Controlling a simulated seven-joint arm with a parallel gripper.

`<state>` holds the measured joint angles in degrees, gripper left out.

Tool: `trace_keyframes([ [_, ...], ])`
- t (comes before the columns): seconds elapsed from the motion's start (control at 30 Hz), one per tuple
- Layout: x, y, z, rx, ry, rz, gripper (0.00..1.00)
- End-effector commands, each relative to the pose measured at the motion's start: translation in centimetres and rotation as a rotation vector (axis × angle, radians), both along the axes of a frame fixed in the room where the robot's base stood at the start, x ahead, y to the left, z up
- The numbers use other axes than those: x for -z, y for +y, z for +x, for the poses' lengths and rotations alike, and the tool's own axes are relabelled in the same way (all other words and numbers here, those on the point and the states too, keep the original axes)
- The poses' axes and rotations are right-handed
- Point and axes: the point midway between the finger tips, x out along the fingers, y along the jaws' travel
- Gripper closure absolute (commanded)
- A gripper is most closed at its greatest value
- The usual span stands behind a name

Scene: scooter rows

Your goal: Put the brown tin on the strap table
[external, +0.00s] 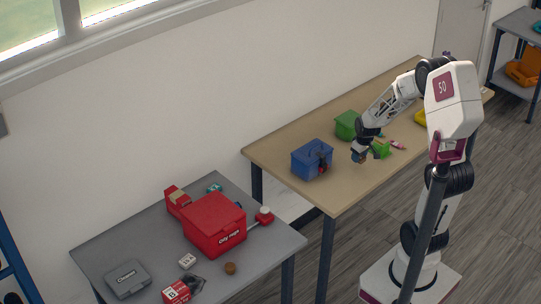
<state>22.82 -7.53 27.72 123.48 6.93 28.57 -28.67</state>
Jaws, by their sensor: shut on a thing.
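My gripper (359,156) is above the tan table, between the blue box and the small green item. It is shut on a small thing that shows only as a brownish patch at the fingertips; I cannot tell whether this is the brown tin. A small round brown item (230,268) stands on the grey table (150,236) at the front, apart from my gripper; it is too small to identify surely. Which table is the strap table cannot be told; the tan table (285,142) stands behind and to the right of the grey one.
The tan table holds a blue box (312,159), a green box (346,125), a small green item (381,149), a pink item (397,145) and a yellow item (420,117). The grey table holds a red box (214,224), a grey case (127,279) and smaller things. The tan table's near-left corner is clear.

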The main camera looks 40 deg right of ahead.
Motion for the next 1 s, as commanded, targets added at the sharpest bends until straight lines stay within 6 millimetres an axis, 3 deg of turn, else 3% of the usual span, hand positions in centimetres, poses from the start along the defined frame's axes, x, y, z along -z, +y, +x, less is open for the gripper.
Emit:
trace_keyframes([
  [0.3, 0.3, -1.0, 2.5, 0.0, 0.001, 0.0, 0.83],
  [0.73, 0.5, -1.0, 2.7, 0.0, 0.001, 0.0, 0.83],
  [1.0, 3.0, -1.0, 2.6, -0.001, 0.003, 0.001, 0.83],
])
